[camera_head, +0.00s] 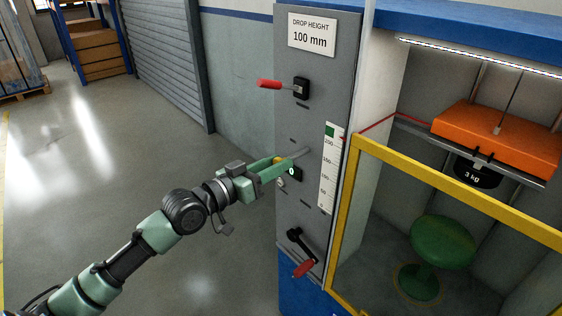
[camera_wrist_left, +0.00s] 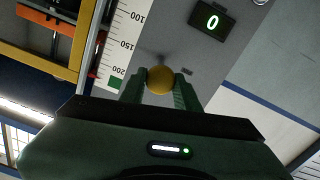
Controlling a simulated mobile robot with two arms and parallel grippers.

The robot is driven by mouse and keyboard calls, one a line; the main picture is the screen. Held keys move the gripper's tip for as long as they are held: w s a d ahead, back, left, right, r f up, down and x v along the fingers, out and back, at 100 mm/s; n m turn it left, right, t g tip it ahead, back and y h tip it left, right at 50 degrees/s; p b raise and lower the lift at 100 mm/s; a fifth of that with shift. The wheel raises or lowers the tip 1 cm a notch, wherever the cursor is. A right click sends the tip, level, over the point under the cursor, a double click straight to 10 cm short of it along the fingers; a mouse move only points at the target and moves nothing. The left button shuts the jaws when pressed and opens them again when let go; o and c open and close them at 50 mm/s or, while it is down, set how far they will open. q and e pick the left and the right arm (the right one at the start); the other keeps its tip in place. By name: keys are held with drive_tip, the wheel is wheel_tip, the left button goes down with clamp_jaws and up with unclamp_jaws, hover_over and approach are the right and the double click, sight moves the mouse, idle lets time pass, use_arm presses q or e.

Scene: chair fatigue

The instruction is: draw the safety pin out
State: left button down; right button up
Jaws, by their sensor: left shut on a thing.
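The safety pin shows as a yellow ball-shaped head (camera_wrist_left: 160,80) between the fingers in the left wrist view; the yellow also shows in the head view (camera_head: 278,160). My left gripper (camera_head: 284,164) is at the grey control panel (camera_head: 318,100), shut on this head; its two fingers (camera_wrist_left: 160,88) touch the ball from both sides. A thin grey streak beyond the fingertips runs toward the panel. I cannot tell how deep the pin's shaft sits, as the head and fingers hide most of it. My right gripper is not in view.
A red-handled lever (camera_head: 270,84) is above, a red-handled crank (camera_head: 302,262) below. A scale (camera_head: 330,168) and yellow guard frame (camera_head: 347,215) stand right. The orange weight (camera_head: 500,140) hangs above a green stool (camera_head: 442,242). Floor left is clear.

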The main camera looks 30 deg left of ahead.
use_arm(q)
drive_tip(key=c, duration=1)
unclamp_jaws()
drive_tip(key=shift+c, duration=0.2)
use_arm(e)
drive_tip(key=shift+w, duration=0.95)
use_arm(q)
drive_tip(key=shift+s+a, duration=0.1)
drive_tip(key=shift+s, duration=0.05)
drive_tip(key=b+v, duration=0.2)
drive_tip(key=v, duration=0.5)
drive_tip(key=shift+s, duration=0.35)
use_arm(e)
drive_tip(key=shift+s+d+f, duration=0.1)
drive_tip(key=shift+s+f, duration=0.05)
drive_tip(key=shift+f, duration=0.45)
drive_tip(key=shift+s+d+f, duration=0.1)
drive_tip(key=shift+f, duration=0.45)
use_arm(q)
drive_tip(key=shift+a, duration=0.1)
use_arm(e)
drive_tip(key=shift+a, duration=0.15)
